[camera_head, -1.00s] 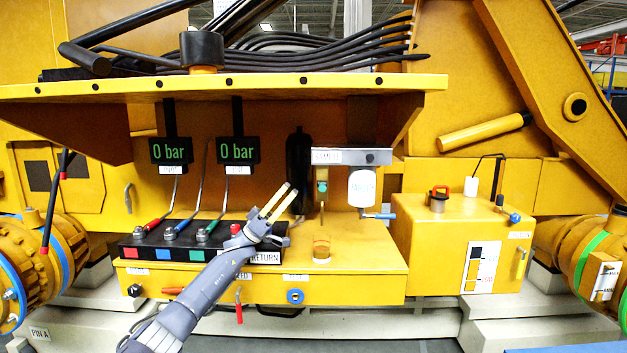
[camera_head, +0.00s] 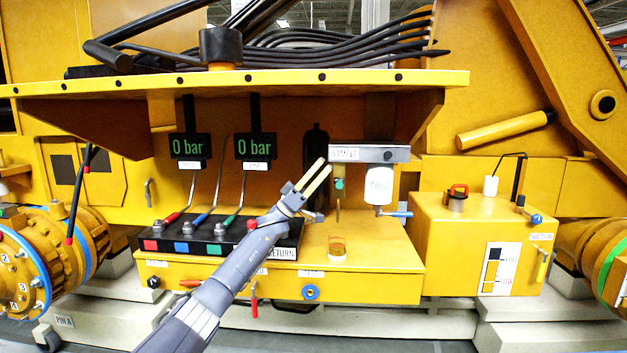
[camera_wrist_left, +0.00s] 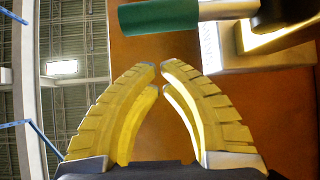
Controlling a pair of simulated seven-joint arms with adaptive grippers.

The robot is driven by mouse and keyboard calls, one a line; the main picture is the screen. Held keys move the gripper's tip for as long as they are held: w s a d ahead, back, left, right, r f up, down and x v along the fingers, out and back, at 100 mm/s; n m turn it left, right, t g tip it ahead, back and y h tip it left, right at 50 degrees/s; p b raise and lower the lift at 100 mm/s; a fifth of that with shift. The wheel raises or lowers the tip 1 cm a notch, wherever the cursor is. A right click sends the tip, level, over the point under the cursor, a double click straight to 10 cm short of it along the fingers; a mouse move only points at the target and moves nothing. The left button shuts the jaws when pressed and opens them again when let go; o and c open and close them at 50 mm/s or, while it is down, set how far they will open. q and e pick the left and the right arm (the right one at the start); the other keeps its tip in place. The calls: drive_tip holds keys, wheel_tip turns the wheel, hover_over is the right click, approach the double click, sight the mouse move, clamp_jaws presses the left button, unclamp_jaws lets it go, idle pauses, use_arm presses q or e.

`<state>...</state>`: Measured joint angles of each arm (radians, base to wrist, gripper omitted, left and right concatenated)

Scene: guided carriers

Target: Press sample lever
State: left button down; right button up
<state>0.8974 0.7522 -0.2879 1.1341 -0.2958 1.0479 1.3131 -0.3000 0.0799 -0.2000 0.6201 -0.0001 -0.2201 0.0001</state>
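The sample lever's green handle (camera_head: 338,184) hangs below the grey bracket with a small label that seems to read SAMPLE (camera_head: 345,154). In the left wrist view the green handle (camera_wrist_left: 158,15) lies near the top, on a metal rod, beyond my fingertips. My left gripper (camera_head: 325,164) is just left of the bracket and handle in the head view. In the wrist view its yellow fingers (camera_wrist_left: 160,66) come together at the tips with nothing between them. They appear apart from the handle. My right gripper is not in view.
A white canister (camera_head: 379,186) and a blue-handled valve (camera_head: 397,214) are right of the lever. A small glass jar (camera_head: 337,247) stands on the yellow deck below. Several coloured levers on a black block (camera_head: 215,247) are at left.

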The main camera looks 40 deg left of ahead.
sight(339, 183)
use_arm(q)
drive_tip(key=shift+w+d+f, duration=0.2)
drive_tip(key=shift+d+f, duration=0.3)
drive_tip(key=shift+f, duration=0.15)
drive_tip(key=shift+w+d+f, duration=0.15)
drive_tip(key=shift+d+f, duration=0.3)
drive_tip(key=shift+f, duration=0.15)
